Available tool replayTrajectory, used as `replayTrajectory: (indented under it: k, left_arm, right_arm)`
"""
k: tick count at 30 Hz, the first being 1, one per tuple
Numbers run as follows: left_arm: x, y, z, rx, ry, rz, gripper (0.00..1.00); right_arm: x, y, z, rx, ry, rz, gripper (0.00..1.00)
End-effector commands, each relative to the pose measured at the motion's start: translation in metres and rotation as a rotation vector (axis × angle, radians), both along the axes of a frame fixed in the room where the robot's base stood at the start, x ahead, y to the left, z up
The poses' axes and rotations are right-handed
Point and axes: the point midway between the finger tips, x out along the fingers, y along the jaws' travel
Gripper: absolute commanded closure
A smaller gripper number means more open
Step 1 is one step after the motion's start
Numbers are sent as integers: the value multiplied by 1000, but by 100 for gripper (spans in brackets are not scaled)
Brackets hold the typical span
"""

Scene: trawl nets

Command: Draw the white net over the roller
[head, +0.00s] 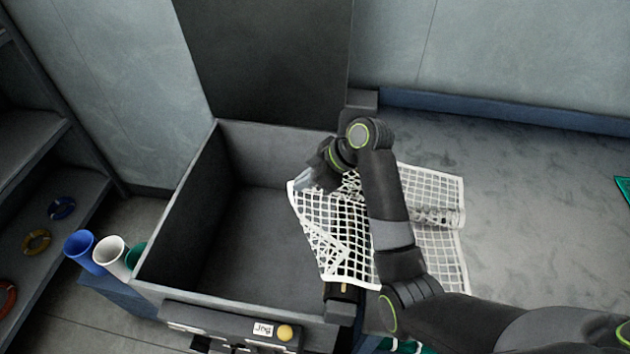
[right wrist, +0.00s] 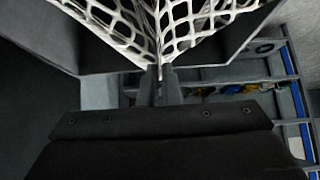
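The white net (head: 335,225) is a square mesh with a thick white border. Its left part hangs over the right side of the dark open bin (head: 250,128), and its right part (head: 440,255) spreads over the floor side, with a bunched fold in it. My right gripper (head: 304,180) is above the bin, left of its right wall. In the right wrist view its fingers (right wrist: 161,82) are closed on the net's edge, and mesh fans out from them. The roller is hidden under the net and my right arm; only end mounts show along that wall. My left gripper is out of view.
A control panel with a yellow button (head: 285,332) is on the bin's front. Blue (head: 84,250) and white (head: 110,252) cups stand left of the bin. Shelves with coloured rings (head: 36,242) are at the far left.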

Motion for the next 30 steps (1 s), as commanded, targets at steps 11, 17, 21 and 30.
replayTrajectory:
  k: [11,17,21,30]
  left_arm:
    - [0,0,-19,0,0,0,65]
    - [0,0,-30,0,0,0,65]
    - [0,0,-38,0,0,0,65]
    - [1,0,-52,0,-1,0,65]
  right_arm:
    - [0,0,-31,1,2,-1,100]
    - [0,0,-51,0,2,1,100]
    - [0,0,-65,1,2,-1,100]
    - [-1,0,-91,1,2,-1,100]
